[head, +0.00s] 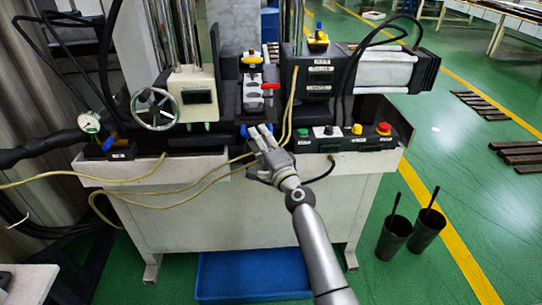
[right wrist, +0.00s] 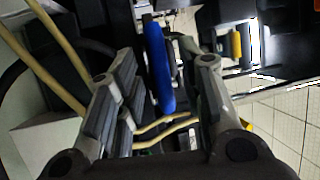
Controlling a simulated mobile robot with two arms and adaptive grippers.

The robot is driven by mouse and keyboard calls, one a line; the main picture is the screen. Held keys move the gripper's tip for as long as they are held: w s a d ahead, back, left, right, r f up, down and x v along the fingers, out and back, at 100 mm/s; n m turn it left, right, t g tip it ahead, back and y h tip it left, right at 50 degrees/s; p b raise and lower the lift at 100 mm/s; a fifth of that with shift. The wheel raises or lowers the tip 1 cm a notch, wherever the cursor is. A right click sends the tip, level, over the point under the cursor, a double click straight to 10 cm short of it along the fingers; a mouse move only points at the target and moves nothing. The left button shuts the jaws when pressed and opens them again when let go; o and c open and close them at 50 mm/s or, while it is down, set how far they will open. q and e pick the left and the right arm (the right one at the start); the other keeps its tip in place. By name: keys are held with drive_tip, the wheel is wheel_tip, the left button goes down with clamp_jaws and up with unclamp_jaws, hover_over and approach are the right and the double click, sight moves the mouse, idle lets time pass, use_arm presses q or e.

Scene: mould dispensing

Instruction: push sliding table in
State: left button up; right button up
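The sliding table (head: 252,108) appears to be the dark carriage at the middle of the machine, below a grey and red mould-like part (head: 252,88). A small blue piece (head: 243,130) shows at its front edge. My right gripper (head: 261,131) reaches up to this front edge from below right. In the right wrist view, a long blue bar (right wrist: 160,65) lies between the two spread fingers (right wrist: 155,85). I see gaps between the fingers and the bar, so the gripper is open. My left gripper is not in view.
A control box (head: 345,137) with coloured buttons sits just right of the gripper. Yellow cables (head: 165,203) hang across the machine front. A handwheel (head: 155,109) is at left. A blue bin (head: 255,274) lies below, and two dark buckets (head: 394,237) (head: 426,230) stand at right.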

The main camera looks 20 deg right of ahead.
drive_tip(key=s+d+f, duration=0.1)
drive_tip(key=s, duration=0.8)
drive_tip(key=shift+s+f, duration=0.25)
drive_tip(key=shift+s, duration=0.05)
drive_tip(key=shift+d, duration=0.1)
